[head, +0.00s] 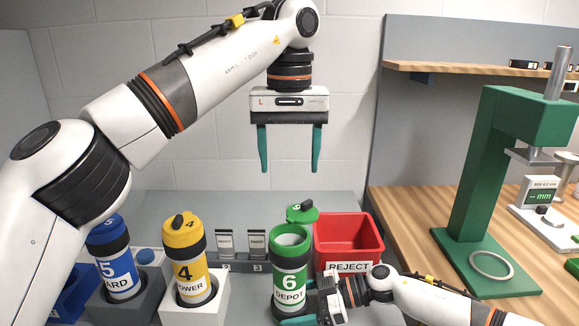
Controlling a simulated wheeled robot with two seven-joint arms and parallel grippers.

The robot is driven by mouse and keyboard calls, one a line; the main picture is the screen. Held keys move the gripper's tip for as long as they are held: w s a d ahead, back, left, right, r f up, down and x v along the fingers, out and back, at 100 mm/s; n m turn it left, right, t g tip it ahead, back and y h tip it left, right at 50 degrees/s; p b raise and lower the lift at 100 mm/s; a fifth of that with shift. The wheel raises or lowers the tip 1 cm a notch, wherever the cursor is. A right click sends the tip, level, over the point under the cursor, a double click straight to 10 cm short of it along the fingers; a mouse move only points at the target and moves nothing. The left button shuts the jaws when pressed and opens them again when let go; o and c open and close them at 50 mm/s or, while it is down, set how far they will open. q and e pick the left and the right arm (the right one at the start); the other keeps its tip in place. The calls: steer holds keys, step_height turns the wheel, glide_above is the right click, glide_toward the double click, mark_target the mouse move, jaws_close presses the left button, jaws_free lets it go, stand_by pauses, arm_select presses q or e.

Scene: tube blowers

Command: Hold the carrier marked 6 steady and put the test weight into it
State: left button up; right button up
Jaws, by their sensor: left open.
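The carrier marked 6 (290,262) is a green upright tube with a "DEPOT" label and dark bands. Its green lid (302,213) is swung open behind the mouth, and the mouth faces up. My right gripper (297,302) comes in from the right at the carrier's lower part. One green finger crosses in front of it and the other is mostly hidden; the jaws look closed around it. My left gripper (290,165) hangs above the carrier, pointing down, with fingers wide apart and nothing between them. I cannot make out the test weight.
A red REJECT bin (348,240) stands right behind the carrier. Blue carrier 5 (117,268) and yellow carrier 4 (188,262) stand in blocks at left. Small labelled plates (257,243) stand behind. A green press (480,190) stands on the wooden bench at right.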

stand_by(0.3)
steer(key=o, duration=0.9)
steer(key=shift+c, duration=0.2)
